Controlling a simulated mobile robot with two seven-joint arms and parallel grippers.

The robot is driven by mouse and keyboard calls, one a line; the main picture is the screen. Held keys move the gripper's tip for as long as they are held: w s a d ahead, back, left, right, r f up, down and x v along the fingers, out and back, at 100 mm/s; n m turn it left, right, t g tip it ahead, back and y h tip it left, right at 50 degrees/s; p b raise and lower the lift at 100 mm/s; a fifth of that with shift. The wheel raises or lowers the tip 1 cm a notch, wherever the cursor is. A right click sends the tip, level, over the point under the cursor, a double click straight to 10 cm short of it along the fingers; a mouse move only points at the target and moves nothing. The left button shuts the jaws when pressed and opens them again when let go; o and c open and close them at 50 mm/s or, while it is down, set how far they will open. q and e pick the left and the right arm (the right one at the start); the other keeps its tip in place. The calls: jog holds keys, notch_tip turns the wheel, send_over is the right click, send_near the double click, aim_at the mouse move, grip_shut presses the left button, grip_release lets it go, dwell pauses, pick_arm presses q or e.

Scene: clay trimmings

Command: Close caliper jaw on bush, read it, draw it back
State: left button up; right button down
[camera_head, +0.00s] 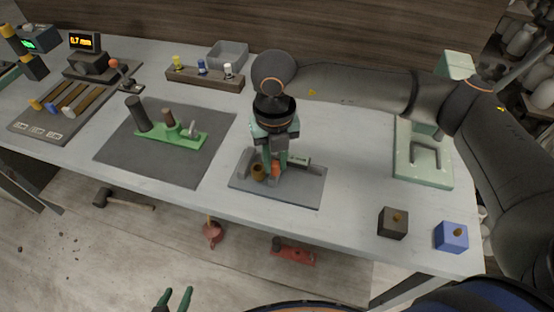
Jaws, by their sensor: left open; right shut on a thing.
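The caliper (312,188) is a grey plate with an upright grey jaw (244,161) at its left end and a small pale readout strip (299,161). A brown bush (258,172) stands between that jaw and an orange part (276,170). My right gripper (275,165) reaches down from above and is shut on the orange part, which looks like the sliding jaw's grip. It hides much of the sliding jaw. I cannot tell whether the jaw touches the bush, and the readout is too small to read. My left gripper (173,297) is open and empty at the bottom edge, off the table.
A dark mat (190,175) with a green fixture (160,137) lies left of the caliper. A display reading 0.7 mm (85,42) stands at the far left. A pale green stand (424,177), a dark block (393,223) and a blue block (451,237) are at right.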

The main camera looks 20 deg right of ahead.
jog(key=shift+w+a+b, duration=0.45)
jog(key=shift+w+a, duration=0.25)
jog(key=shift+a, duration=0.3)
dwell(0.9)
jog(key=shift+c, duration=0.4)
grip_release()
notch_tip(320, 180, up, 8)
jog(key=p, duration=0.4)
jog(key=shift+p, duration=0.3)
jog(key=shift+s, duration=0.15)
dwell(1.0)
